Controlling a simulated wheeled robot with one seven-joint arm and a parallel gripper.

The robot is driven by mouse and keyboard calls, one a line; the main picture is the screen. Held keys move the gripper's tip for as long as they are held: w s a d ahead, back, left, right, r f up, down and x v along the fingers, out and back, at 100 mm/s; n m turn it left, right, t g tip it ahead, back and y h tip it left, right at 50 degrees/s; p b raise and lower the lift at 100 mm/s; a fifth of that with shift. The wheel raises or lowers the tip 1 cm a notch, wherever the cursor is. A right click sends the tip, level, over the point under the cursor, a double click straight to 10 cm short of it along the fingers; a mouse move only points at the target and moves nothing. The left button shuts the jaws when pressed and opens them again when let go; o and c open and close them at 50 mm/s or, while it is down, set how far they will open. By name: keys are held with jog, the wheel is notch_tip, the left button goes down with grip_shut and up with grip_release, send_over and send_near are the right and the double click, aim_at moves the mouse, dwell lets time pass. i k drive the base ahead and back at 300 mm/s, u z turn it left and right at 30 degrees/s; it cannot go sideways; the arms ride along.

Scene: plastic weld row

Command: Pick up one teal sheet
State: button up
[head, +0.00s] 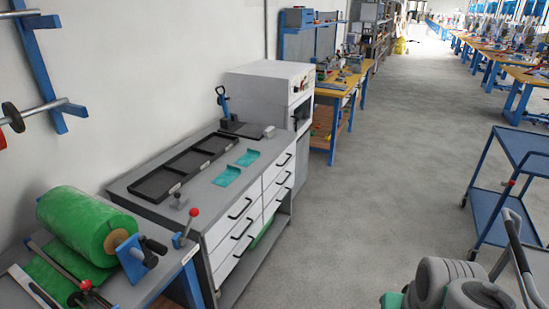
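Two teal sheets lie apart on the grey top of a white drawer cabinet (212,197), near its front edge. The nearer teal sheet (227,176) is to the left and the farther teal sheet (248,157) is to the right and further back. Both look thin, with one edge seeming to curl. My gripper does not show in the head view, so its state is hidden.
A black divided tray (185,168) lies behind the sheets. A green roll (82,222) on a bench stands at the left, a white machine (262,88) beyond the cabinet. A blue cart (512,185) stands right. The grey floor (370,190) between is clear.

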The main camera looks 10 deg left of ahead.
aim_at(232, 173)
jog(key=i, duration=1.15)
jog(key=u, duration=0.8)
jog(key=i, duration=0.65)
jog(key=u, duration=1.35)
jog(key=i, duration=0.5)
jog(key=u, duration=0.4)
